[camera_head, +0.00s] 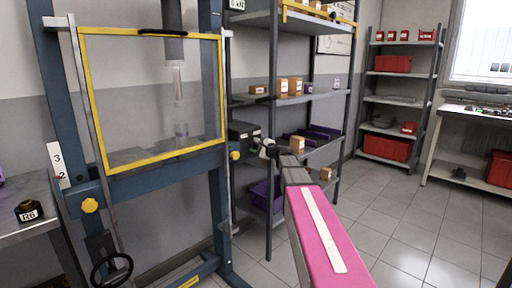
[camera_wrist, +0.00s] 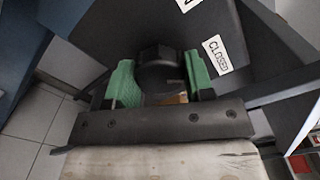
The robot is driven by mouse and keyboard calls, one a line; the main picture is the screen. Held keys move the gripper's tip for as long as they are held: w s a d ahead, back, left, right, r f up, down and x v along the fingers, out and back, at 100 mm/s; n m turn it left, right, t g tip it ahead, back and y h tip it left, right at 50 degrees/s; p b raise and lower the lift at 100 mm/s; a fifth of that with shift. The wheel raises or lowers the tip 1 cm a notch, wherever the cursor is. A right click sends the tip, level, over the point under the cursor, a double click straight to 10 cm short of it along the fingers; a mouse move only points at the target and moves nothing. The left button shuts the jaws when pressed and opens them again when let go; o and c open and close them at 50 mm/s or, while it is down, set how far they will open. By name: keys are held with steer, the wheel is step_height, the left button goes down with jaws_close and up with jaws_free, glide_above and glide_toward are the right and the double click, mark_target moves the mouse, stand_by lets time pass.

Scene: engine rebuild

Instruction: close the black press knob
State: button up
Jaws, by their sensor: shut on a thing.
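The black press knob (camera_wrist: 157,54) is in the middle of the wrist view, on a dark panel with a white "CLOSED" label (camera_wrist: 217,55) to its right. A second white label at the top edge is cut off. My gripper (camera_wrist: 161,80) has its green fingers on either side of the knob and is shut on it. In the head view my gripper (camera_head: 268,150) reaches the right side of the blue press frame (camera_head: 215,205), near a dark box (camera_head: 243,131). The knob itself is hidden or too small to tell there.
A yellow-framed clear guard (camera_head: 150,160) covers the press front. Grey shelves (camera_head: 300,97) with small boxes and purple bins stand close behind my arm. A bench (camera_head: 30,232) is at the left. Tiled floor (camera_head: 400,232) is open at the right.

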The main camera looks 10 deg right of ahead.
steer(key=o, duration=0.9)
steer(key=v, duration=1)
steer(key=shift+s+d, duration=0.2)
steer(key=shift+s, duration=0.15)
steer(key=s+a+f+n+g+h, duration=0.1)
steer(key=s+a+f+n+g, duration=0.4)
steer(key=f, duration=0.5)
steer(key=s+a+f+n+g+h, duration=0.2)
steer(key=s+a+f+n+g, duration=0.15)
steer(key=s+f, duration=0.4)
steer(key=s+f+n+g+h, duration=0.2)
steer(key=s+f, duration=0.3)
steer(key=s+d+f+n+g+h, duration=0.1)
steer(key=s+f+n+g+h, duration=0.1)
steer(key=s+f, duration=0.3)
steer(key=s+d+f+n+g+h, duration=0.1)
steer(key=s+f+n+g+h, duration=0.1)
steer(key=s+f, duration=0.3)
steer(key=shift+s+f+n+h, duration=0.35)
steer(key=shift+s+n+h, duration=0.05)
steer(key=shift+n+h, duration=0.45)
